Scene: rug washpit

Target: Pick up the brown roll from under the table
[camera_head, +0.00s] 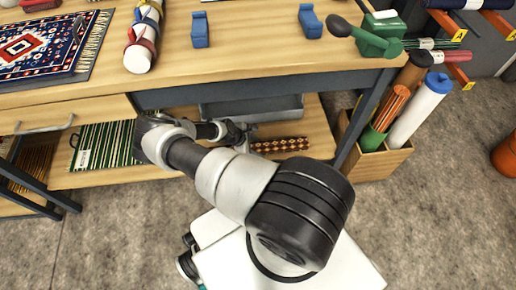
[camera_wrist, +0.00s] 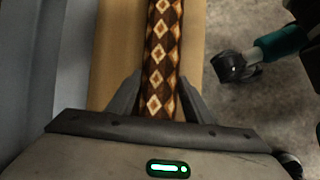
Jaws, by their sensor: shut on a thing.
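The brown roll (camera_head: 280,145) has a cream and dark diamond pattern and lies lengthwise along the lower wooden shelf under the table. In the wrist view the roll (camera_wrist: 160,45) runs between the two dark fingers of my gripper (camera_wrist: 158,92), which is shut on it. In the head view my gripper (camera_head: 240,136) is at the roll's left end, reaching in under the tabletop. My arm hides part of the shelf. I cannot tell whether the roll still touches the shelf.
The tabletop (camera_head: 270,45) overhangs the shelf (camera_head: 318,130). A grey bin (camera_head: 285,108) stands behind the roll. A table leg (camera_head: 366,115) and a wooden box (camera_head: 378,163) of rolls stand to the right. Green striped rugs (camera_head: 100,145) lie to the left. The front floor is open.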

